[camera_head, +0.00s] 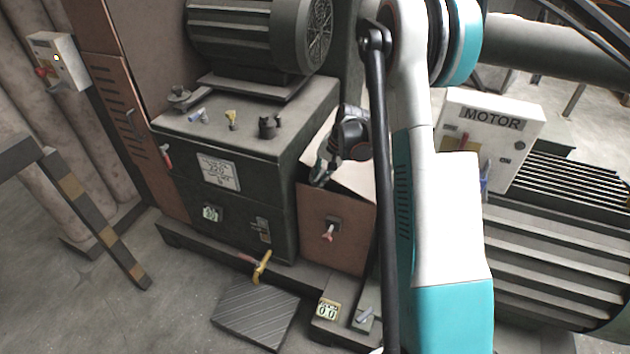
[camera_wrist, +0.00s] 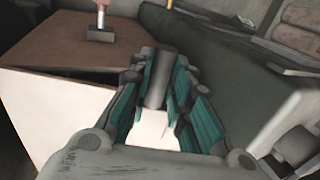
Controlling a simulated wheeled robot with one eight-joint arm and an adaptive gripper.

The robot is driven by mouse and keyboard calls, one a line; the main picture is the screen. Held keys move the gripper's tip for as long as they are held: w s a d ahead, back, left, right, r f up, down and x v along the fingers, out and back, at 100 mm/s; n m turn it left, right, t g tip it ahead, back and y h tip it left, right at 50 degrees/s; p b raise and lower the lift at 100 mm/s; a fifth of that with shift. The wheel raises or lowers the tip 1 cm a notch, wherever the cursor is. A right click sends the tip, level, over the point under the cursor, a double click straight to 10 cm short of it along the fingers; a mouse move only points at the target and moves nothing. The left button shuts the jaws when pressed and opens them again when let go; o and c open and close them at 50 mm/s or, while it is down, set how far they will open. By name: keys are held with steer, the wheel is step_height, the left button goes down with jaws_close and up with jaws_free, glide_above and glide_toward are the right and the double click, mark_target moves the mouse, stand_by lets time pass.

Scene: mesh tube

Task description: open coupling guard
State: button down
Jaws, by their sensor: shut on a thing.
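The coupling guard (camera_head: 347,250) is a brown box beside the dark green cabinet, with a red-tipped latch (camera_head: 328,232) on its front. A pale, slanting panel (camera_head: 355,178) shows at its top. In the wrist view the guard's brown face (camera_wrist: 75,60) is at the left, with a pale face (camera_wrist: 60,115) below it and a dark gap at the far left edge. My gripper (camera_head: 321,174) is at the guard's upper left edge. In the wrist view its fingers (camera_wrist: 163,88) are shut on a grey cylindrical handle (camera_wrist: 160,72). Where the handle joins the guard is hidden.
A box marked MOTOR (camera_head: 490,130) stands at the right. A yellow valve handle (camera_head: 262,267) juts out low in front. Open floor lies at the lower left.

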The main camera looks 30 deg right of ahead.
steer(key=s+d+r+p, duration=0.3)
steer(key=s+d+r, duration=0.4)
steer(key=s+r, duration=0.3)
steer(key=shift+d+p, duration=0.2)
steer(key=shift+p, duration=0.15)
steer(key=shift+w, duration=0.1)
steer(key=c, duration=1.8)
jaws_free()
steer(key=o, duration=0.3)
steer(key=shift+w+d, duration=0.15)
steer(key=shift+d, duration=0.05)
steer(key=shift+o, duration=0.2)
step_height(320, 180, up, 10)
steer(key=shift+a, duration=0.2)
